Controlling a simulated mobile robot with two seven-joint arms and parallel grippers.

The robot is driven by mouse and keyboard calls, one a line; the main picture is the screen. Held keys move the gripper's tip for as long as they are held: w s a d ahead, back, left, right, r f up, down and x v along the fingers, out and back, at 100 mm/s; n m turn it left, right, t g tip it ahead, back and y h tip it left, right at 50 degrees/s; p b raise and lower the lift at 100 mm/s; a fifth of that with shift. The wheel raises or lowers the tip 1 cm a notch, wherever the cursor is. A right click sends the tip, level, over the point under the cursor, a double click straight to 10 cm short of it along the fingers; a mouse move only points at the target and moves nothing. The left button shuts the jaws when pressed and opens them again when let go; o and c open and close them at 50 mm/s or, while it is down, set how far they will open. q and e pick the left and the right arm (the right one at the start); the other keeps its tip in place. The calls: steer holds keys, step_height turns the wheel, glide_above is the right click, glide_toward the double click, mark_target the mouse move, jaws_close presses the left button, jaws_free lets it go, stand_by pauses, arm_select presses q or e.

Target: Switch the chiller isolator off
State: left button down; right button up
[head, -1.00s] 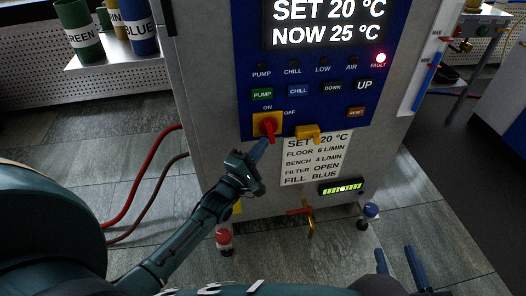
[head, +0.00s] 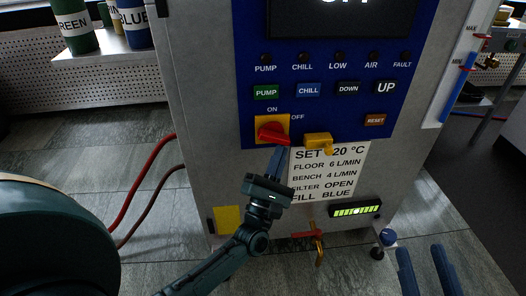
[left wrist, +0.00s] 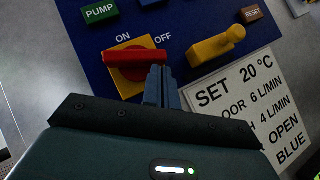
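The isolator is a red handle (head: 274,133) on a yellow plate (head: 281,119) on the blue panel, with ON printed above and OFF to the right. The handle lies crosswise, its end towards OFF; it also shows crosswise in the left wrist view (left wrist: 135,66). My left gripper (head: 279,153) has its fingers together at the lower right end of the handle. In the left wrist view its fingertips (left wrist: 160,72) are beside that end, apparently not around it. The display (head: 340,18) shows part of "OFF". My right gripper (head: 427,262) is open and empty at the lower right.
A yellow lever (head: 318,139) sits just right of the isolator, close to my fingers. Buttons line the panel above. A printed card (head: 328,172) is below. Red hoses (head: 150,165) run at the left. A red-handled tap (head: 314,236) is underneath.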

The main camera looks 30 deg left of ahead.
arm_select(q)
steer(key=shift+w+d+r, duration=0.25)
steer(key=shift+d, duration=0.2)
arm_select(e)
steer(key=shift+w+d+r, duration=0.1)
steer(key=shift+d, duration=0.1)
arm_select(q)
steer(key=shift+w+d+r, duration=0.15)
steer(key=shift+d, duration=0.05)
arm_select(e)
steer(key=shift+d+r, duration=0.1)
steer(key=shift+w, duration=0.1)
